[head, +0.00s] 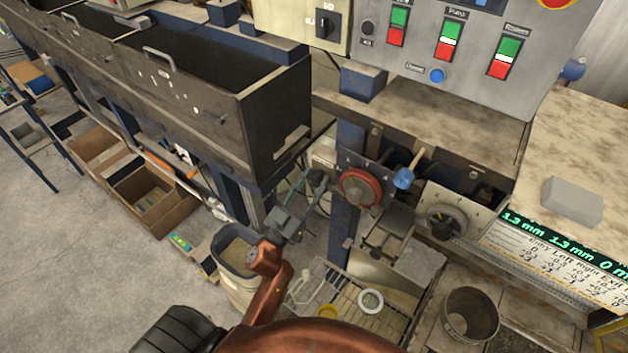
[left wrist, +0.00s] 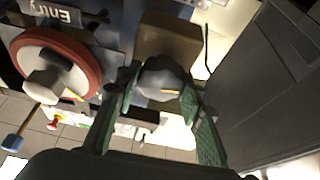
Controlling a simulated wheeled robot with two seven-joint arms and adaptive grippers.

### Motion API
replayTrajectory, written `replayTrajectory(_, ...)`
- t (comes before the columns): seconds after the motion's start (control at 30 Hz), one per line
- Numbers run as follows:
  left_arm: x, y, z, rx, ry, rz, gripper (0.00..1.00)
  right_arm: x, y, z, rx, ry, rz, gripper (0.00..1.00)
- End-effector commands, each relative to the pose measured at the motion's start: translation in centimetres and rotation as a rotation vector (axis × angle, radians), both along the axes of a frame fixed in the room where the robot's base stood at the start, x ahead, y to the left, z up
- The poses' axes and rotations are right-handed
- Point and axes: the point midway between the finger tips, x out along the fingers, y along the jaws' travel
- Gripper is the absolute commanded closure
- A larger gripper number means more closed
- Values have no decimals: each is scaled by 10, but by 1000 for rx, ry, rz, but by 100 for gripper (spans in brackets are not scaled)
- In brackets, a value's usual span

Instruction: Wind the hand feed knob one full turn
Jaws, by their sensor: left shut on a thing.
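My left gripper (head: 314,186) reaches up to the front of the machine, just left of a red handwheel (head: 360,187). In the left wrist view its two green-padded fingers (left wrist: 163,100) are shut on a rounded grey knob (left wrist: 163,78), which I take to be the hand feed knob. A small yellow mark shows on the knob. The red handwheel (left wrist: 55,68) with a pale hub is beside it, apart from the fingers, under an "Entry" label. In the head view the gripper mostly hides the grey knob. My right gripper is not in view.
A blue-tipped lever (head: 403,178) and a dial (head: 445,222) are right of the handwheel. A dark metal trough (head: 240,100) runs along the left. A bin (head: 238,262) and a wire rack (head: 345,300) lie below. A control panel (head: 460,40) is above.

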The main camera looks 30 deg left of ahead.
Motion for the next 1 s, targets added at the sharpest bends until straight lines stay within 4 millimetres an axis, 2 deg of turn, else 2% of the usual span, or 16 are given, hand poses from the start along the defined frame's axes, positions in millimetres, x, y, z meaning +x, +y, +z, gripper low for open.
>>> replayTrajectory(0.3,0,0,0,0,0,-1,89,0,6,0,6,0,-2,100)
replayTrajectory(0.67,0,-1,0,75,-5,-2,89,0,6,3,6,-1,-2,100)
replayTrajectory(1.0,0,-1,1,340,-26,-4,89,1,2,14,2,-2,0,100)
